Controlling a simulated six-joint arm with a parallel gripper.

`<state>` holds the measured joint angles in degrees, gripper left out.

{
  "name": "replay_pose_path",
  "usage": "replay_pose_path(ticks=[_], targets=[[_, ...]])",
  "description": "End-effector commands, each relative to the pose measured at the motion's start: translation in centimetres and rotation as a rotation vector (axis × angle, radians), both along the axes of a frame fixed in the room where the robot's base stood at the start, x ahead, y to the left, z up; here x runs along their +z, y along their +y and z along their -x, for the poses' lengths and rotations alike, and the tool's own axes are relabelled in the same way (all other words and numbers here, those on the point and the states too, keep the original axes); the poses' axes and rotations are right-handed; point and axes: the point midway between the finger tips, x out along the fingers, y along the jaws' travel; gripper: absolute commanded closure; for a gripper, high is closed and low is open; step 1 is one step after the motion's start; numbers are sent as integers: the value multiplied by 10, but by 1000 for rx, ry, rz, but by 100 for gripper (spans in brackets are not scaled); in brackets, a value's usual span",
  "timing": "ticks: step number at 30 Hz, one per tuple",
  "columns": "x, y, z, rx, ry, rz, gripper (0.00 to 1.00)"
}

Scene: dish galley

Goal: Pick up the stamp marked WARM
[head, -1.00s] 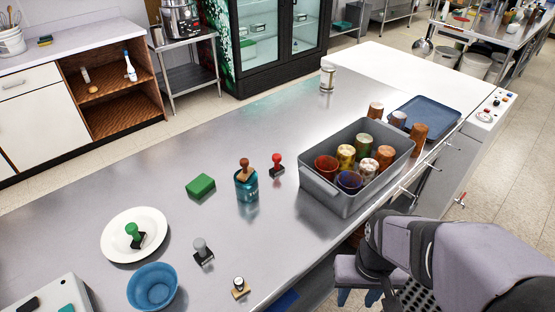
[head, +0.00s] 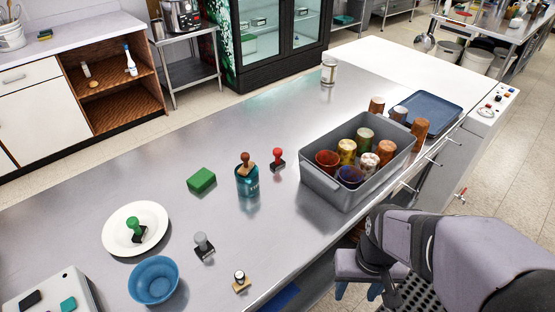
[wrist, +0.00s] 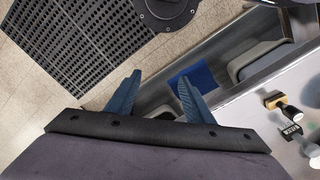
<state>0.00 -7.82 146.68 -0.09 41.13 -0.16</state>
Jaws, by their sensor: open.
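Several stamps stand on the steel counter (head: 100,190). A green-handled stamp (head: 135,229) is on a white plate (head: 121,216). A grey-handled one (head: 203,246) has a black base. A stamp with a tan base (head: 241,283) is near the front edge. A red-handled one (head: 277,158) stands farther back, and a brown-handled one (head: 244,161) is in a teal cup (head: 247,182). I cannot read WARM on any. My gripper (head: 358,292) is open and empty, beyond the counter's front edge. The wrist view shows its blue fingers (wrist: 159,82) apart, left of a lettered black stamp part (wrist: 291,130).
A grey bin (head: 333,190) with several cups stands at the right, beside a blue tray (head: 440,108). A blue bowl (head: 153,283), a green block (head: 201,181) and a white case (head: 48,287) are on the counter. The counter's front edge lies between my gripper and the stamps.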

Motion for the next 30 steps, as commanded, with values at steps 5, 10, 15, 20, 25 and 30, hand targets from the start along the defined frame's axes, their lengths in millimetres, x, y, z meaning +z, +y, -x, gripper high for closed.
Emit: replay_pose_path(ticks=[5, 10, 15, 20, 25, 30], targets=[[0, 0, 0, 0, 0, 0, 52], [1, 2, -4, 2, -8, -3, 52], [8, 18, -39, 14, -76, -29, 52], [18, 52, -108, 25, -220, -77, 52], [27, 102, -194, 20, -419, -123, 52], [31, 147, -265, 3, -625, -137, 52]])
